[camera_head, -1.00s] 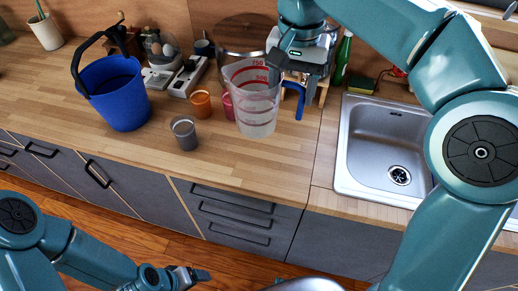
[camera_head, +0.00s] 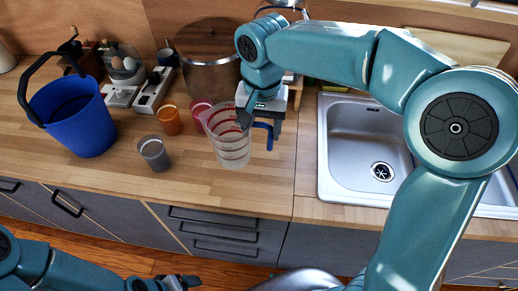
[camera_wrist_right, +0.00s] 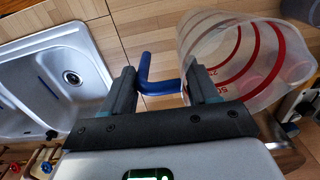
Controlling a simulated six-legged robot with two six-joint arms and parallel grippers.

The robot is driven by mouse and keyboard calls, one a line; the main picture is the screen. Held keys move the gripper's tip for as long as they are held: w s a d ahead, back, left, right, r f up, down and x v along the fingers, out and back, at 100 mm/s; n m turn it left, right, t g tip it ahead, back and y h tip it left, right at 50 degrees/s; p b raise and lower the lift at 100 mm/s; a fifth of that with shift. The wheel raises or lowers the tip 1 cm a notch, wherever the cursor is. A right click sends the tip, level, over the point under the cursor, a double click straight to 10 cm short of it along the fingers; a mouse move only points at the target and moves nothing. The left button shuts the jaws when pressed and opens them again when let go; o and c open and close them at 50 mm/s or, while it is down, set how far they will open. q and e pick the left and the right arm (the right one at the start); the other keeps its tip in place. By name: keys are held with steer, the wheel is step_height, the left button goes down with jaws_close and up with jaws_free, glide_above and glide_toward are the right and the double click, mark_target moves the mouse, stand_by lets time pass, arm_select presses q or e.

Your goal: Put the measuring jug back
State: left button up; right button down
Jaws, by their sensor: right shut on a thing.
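The clear measuring jug (camera_head: 229,148), with red markings and a blue handle, stands roughly upright at the counter, tilted slightly in the head view. My right gripper (camera_head: 262,118) is at its handle side, shut on the jug. In the right wrist view the blue handle (camera_wrist_right: 145,75) shows between the fingers, and the clear wall with red bands (camera_wrist_right: 245,55) is beside the right finger. I cannot tell whether the jug's base touches the counter. My left gripper (camera_head: 180,283) is low at the bottom edge, partly cut off, with its opening unclear.
A grey cup (camera_head: 154,153), an orange cup (camera_head: 169,120) and a pink cup (camera_head: 199,112) stand left of the jug. A blue bucket (camera_head: 75,115) is farther left. A large brown-tinted pot (camera_head: 208,65) is behind. The sink (camera_head: 365,145) is right. The counter front is clear.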

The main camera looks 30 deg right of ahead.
step_height(320, 180, down, 8)
steer(key=shift+s+a+r, duration=0.2)
steer(key=shift+s+r, duration=0.05)
steer(key=shift+s, duration=0.2)
steer(key=shift+c, duration=1.4)
jaws_free()
steer(key=shift+w+f, duration=0.1)
steer(key=shift+w, duration=0.05)
step_height(320, 180, up, 12)
steer(key=shift+s+r, duration=0.2)
steer(key=shift+w+f, duration=0.1)
